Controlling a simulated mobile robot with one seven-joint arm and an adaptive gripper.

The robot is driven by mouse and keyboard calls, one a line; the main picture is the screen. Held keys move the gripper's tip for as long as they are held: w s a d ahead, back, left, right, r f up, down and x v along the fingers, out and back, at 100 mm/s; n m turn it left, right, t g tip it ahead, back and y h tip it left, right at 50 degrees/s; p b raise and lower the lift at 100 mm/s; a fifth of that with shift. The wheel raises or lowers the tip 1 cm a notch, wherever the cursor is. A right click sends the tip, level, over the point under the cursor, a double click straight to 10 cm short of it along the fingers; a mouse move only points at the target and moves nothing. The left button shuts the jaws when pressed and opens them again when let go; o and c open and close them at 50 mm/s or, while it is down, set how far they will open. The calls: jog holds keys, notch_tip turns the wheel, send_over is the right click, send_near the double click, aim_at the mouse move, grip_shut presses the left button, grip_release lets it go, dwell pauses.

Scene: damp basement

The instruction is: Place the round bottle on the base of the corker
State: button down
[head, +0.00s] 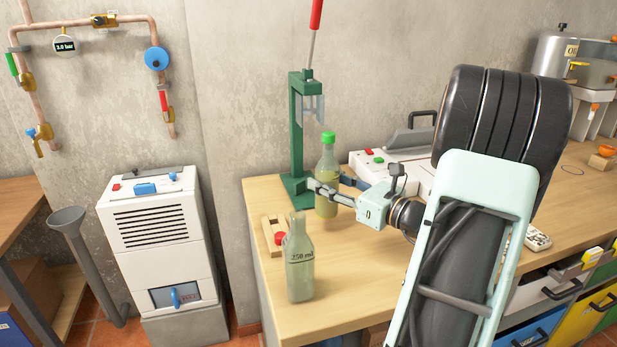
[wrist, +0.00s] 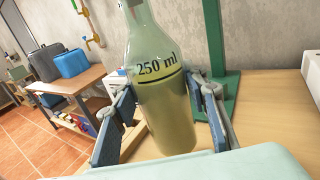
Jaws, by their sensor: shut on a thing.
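The round bottle (head: 327,172) has a green cap and yellowish liquid. In the wrist view the bottle (wrist: 168,100) is marked 250 ml, with its top out of frame. My gripper (head: 330,192) is shut on its lower body; the fingers (wrist: 165,108) lie on either side. The bottle is upright, in front and to the right of the green corker (head: 297,130), apart from its column. The corker's base (head: 294,184) is partly hidden by gripper and bottle. Its red lever (head: 316,14) points up. I cannot tell whether the bottle touches the table.
A clear uncapped bottle (head: 300,268) marked 250 ml stands near the bench's front left. A wooden holder (head: 271,236) and a red piece (head: 281,238) are behind it. A white machine (head: 385,163) stands right of the corker. The bench (head: 350,262) is bare in front of my gripper.

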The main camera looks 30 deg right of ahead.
jog(key=shift+w+d+f+b, duration=0.3)
jog(key=shift+w+d+f, duration=0.3)
jog(key=shift+w, duration=1.65)
jog(key=shift+w+d+f+b, duration=0.25)
jog(key=shift+w+d+f, duration=0.3)
jog(key=shift+w, duration=1.75)
jog(key=shift+w+d+f+b, duration=0.3)
jog(key=shift+w+d+f, duration=0.25)
jog(key=shift+w, duration=1.7)
jog(key=shift+f, duration=0.15)
jog(key=c, duration=1.2)
grip_release()
jog(key=shift+o, duration=0.2)
jog(key=p+v, duration=0.1)
jog(key=v, duration=1.1)
